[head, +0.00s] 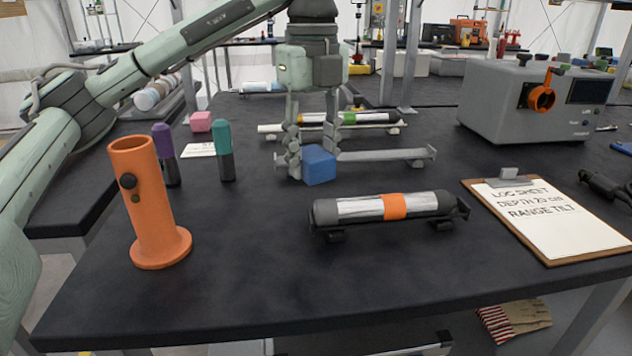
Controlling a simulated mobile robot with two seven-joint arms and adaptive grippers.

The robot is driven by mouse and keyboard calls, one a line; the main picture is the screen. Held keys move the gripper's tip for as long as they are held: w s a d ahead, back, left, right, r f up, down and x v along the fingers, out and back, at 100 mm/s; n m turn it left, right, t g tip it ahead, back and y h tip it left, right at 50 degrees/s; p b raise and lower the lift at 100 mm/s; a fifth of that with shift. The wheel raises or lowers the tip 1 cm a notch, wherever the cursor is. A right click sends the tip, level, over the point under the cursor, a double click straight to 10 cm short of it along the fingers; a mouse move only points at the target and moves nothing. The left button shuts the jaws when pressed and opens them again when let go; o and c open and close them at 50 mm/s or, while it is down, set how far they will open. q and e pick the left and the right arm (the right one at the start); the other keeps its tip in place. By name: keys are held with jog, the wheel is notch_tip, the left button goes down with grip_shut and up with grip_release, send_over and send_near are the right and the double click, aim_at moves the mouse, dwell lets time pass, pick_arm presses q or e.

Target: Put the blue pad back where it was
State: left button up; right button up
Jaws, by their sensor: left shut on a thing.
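The blue pad (319,166) is a small blue block in the middle of the dark table. My left gripper (312,160) comes down on it from above and is shut on it. The fingers partly hide the pad's back and left side. The pad is at or just above the tabletop; I cannot tell if it touches. A pink pad (201,122) sits farther back left, behind a small white card (198,150). My right gripper is not in view.
In front lies a cylinder with an orange band (394,206) on a cradle. An empty-looking rack (385,155) is just right of the pad. An orange tube (149,205) and purple and teal markers (223,145) stand left. A clipboard (545,215) and grey box (530,105) are right.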

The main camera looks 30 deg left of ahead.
aim_at(316, 198)
pick_arm(q)
jog(key=shift+w+f, duration=0.45)
jog(key=shift+w, duration=0.3)
notch_tip(316, 198, down, 4)
jog(key=shift+a+r, duration=0.1)
jog(key=shift+a, duration=0.05)
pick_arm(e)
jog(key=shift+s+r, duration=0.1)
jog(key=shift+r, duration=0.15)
pick_arm(q)
jog(key=shift+f+b, duration=0.25)
jog(key=shift+b, duration=0.05)
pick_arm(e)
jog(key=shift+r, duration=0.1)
pick_arm(q)
jog(key=o, duration=1.1)
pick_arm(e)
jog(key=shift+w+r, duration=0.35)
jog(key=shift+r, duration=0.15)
pick_arm(q)
jog(key=shift+r, duration=0.1)
